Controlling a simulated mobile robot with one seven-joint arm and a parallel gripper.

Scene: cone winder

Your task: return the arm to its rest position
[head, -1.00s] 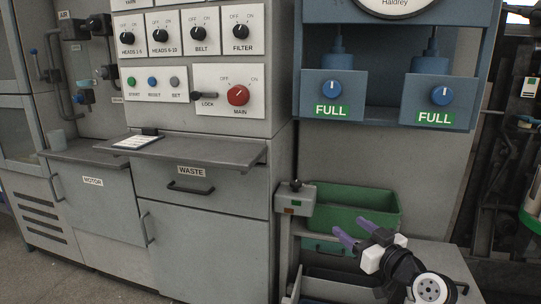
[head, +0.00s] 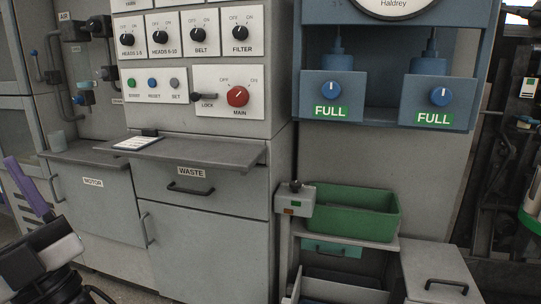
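My gripper (head: 25,186) is at the lower left edge of the head view, partly cut off by the frame. One purple finger shows clearly and points up; the other cannot be made out well, so the gap between them cannot be judged. The wrist is white and black below the finger. Nothing is seen held in it. It appears in front of the grey cabinet with the MOTOR door (head: 93,190).
A grey shelf (head: 205,152) juts out above the WASTE drawer (head: 182,190). The green bin (head: 352,222) stands on a stand at right, beside a grey drawer unit (head: 440,270). Switch panels and two blue FULL units (head: 333,95) are above. Bare floor (head: 125,290) shows at lower left.

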